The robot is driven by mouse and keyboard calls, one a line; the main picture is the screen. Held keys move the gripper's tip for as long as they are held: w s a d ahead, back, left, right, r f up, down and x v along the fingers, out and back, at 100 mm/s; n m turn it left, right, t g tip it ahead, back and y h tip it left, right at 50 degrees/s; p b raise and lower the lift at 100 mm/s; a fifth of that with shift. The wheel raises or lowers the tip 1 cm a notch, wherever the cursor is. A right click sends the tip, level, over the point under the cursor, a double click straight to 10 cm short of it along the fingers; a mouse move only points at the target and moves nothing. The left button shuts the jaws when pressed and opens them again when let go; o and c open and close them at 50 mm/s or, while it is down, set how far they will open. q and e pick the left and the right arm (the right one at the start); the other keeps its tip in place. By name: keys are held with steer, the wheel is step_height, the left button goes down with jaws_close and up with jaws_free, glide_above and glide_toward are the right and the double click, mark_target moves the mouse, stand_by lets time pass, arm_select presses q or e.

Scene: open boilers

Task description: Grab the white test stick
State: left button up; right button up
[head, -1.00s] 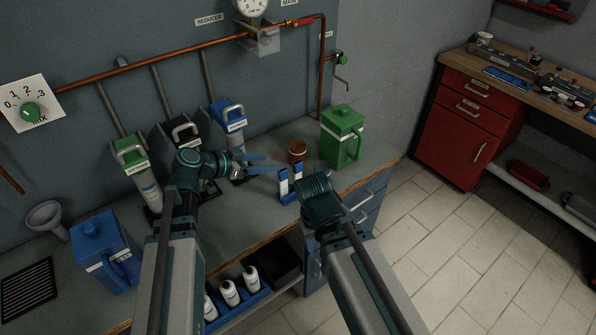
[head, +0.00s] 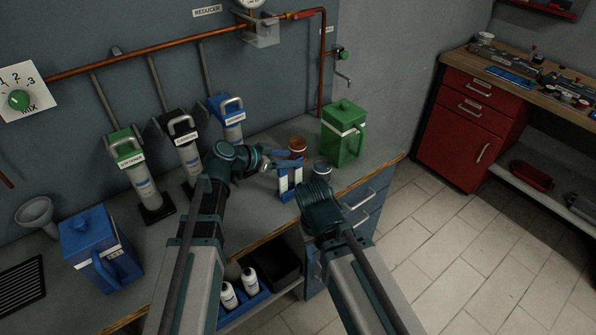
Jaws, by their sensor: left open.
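A small blue and white stand (head: 284,186) is on the grey counter near its front edge, with narrow white upright parts. I cannot clearly pick out a separate white test stick; it may be part of this stand or hidden by my gripper. My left gripper (head: 284,160) is open, at the top of the stand, just in front of a brown cup (head: 298,144). Whether it touches the stand, I cannot tell. My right gripper (head: 318,196) is right of the stand, its fingers hidden behind its own wrist.
A small blue-rimmed cup (head: 322,168) stands right of the stand. A green canister (head: 344,134) is behind it to the right. Green, black and blue labelled dispensers line the wall at left. A blue canister (head: 100,248) is at front left. White bottles sit on a shelf below.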

mark_target(295, 159)
arm_select(q)
steer(key=b+x, duration=0.1)
steer(key=x, duration=0.3)
steer(key=shift+d+f+b, duration=0.15)
steer(key=shift+b, duration=0.25)
jaws_close()
